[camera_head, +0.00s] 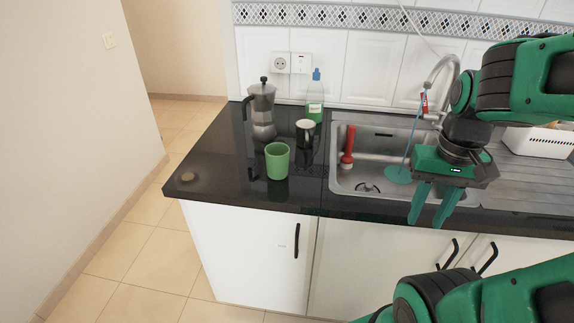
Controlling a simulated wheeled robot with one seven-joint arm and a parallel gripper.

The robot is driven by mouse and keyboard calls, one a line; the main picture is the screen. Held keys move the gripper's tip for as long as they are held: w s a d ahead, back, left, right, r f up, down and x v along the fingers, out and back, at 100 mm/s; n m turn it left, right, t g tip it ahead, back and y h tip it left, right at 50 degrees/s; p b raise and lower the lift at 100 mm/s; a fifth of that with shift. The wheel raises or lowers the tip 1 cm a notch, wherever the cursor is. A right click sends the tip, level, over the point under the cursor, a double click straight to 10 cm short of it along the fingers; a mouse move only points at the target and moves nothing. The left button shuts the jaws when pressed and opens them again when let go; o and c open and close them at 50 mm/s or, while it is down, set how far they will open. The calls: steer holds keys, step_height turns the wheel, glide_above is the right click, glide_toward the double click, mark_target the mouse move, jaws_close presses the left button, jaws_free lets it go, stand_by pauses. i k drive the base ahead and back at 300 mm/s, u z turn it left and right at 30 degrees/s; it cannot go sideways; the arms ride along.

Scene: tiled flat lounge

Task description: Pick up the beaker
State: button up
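The beaker appears to be the plain green cup (277,162), standing upright on the black counter (225,175) left of the sink. My gripper (431,217) is well to the right of it, in front of the sink's right part, pointing down. Its two green fingers are apart with nothing seen between them, so it is open and empty. The cup is in full view and nothing touches it.
A moka pot (262,110), a dark mug (305,133) and a bottle with a blue cap (315,100) stand behind the cup. The sink (350,183) holds a red-handled tool (348,146) and a teal item (398,174).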

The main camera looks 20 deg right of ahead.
mark_target(277, 154)
steer(key=z, duration=1.75)
steer(key=k, duration=0.85)
steer(key=u, duration=1.45)
steer(key=i, duration=1)
steer(key=u, duration=0.4)
